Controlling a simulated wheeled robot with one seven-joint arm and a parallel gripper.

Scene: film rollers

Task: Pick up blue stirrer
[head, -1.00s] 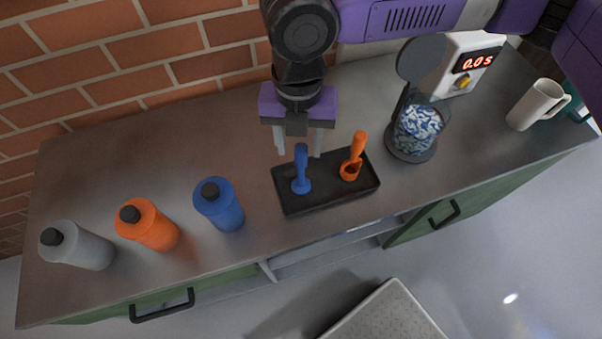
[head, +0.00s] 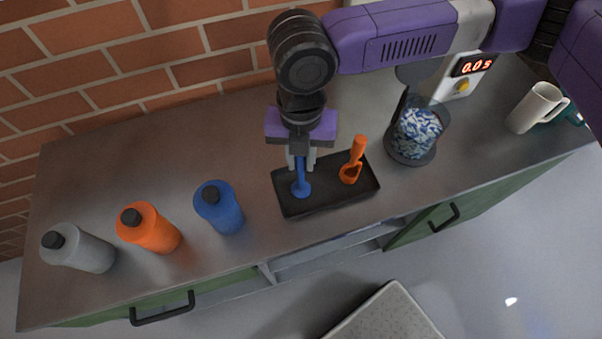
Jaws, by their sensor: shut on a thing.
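The blue stirrer (head: 301,187) stands upright at the left side of the black tray (head: 330,204), with its wide end low at the tray. My gripper (head: 301,162) is above it, pointing down, and its fingers are shut on the upper part of the handle. The top of the handle is partly hidden between the fingers. I cannot tell whether the stirrer's lower end touches the tray.
An orange scoop (head: 352,170) stands close by on the tray's right side. Blue (head: 220,207), orange (head: 150,228) and grey (head: 80,249) bottles stand to the left. A glass jar (head: 416,133), a timer box (head: 470,75) and a white mug (head: 536,107) are to the right.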

